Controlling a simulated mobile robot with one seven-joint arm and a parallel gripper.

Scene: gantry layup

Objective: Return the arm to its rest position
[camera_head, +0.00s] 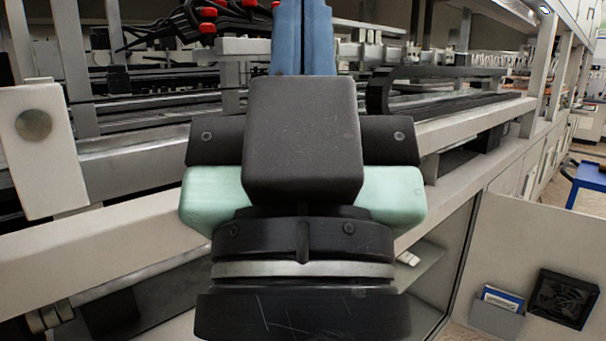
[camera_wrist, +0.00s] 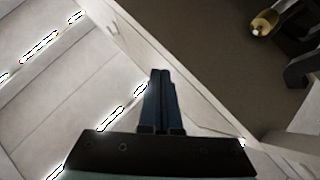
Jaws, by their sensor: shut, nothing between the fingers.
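My gripper (camera_head: 303,35) shows in the head view with its dark and pale green body in the centre and its blue fingers pointing up and away. The fingers lie side by side, shut and empty. In the wrist view the gripper (camera_wrist: 160,75) also shows shut, with nothing between the fingertips. There the fingers appear over a pale panel edge (camera_wrist: 185,85), with pale panels to the left and a dark area to the right. I cannot tell how far they are from it.
A long machine bench with a pale front rail (camera_head: 120,245) and metal bars stands behind my gripper. Red-tipped black cables (camera_head: 208,28) hang at the top. A blue cart (camera_head: 588,180) stands far right.

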